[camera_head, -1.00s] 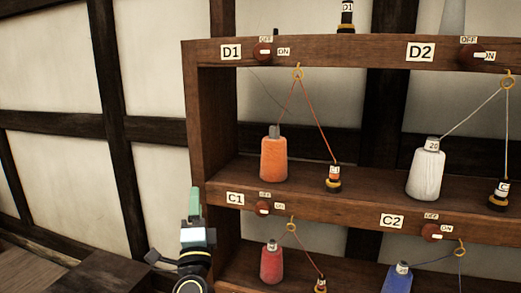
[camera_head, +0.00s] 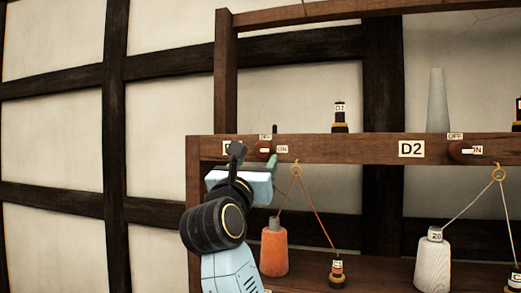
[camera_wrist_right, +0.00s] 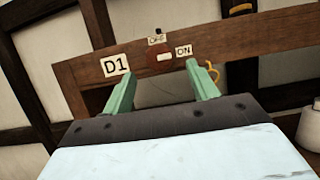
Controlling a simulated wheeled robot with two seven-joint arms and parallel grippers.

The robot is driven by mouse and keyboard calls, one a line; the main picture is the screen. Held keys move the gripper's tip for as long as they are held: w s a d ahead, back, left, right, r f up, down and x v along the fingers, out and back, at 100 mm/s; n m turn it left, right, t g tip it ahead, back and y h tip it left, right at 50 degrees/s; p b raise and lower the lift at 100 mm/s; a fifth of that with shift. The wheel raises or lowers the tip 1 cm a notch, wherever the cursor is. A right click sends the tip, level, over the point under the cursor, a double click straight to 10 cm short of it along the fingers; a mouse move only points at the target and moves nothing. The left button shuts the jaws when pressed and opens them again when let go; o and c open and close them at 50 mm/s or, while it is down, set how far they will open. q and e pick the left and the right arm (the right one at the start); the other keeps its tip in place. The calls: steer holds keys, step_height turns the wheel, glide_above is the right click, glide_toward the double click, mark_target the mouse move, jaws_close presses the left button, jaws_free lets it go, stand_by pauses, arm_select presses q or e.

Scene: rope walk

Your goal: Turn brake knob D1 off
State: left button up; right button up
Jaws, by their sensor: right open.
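Brake knob D1 (camera_head: 262,148) is a dark red round knob on the shelf's upper rail. Its white mark lies level, towards the ON label (camera_head: 282,149); the OFF label (camera_head: 265,137) is above it. The right wrist view shows the knob (camera_wrist_right: 158,56) just beyond and between my fingertips, with the D1 label (camera_wrist_right: 115,65) to its left. My right gripper (camera_head: 255,157) is open and empty in front of the rail, one finger on each side of the knob in view. I cannot tell the remaining gap. My left gripper is out of view.
Knob D2 (camera_head: 460,151) is further right on the same rail. A yellow ring (camera_head: 296,171) with orange thread hangs just right of D1, above an orange spool (camera_head: 273,250). A black bobbin (camera_head: 340,117) stands above the rail. The wall side at left is clear.

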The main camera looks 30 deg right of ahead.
mark_target(261, 153)
steer(key=x, duration=0.5)
steer(key=shift+a+p, duration=0.1)
steer(key=shift+p, duration=0.3)
steer(key=c, duration=1)
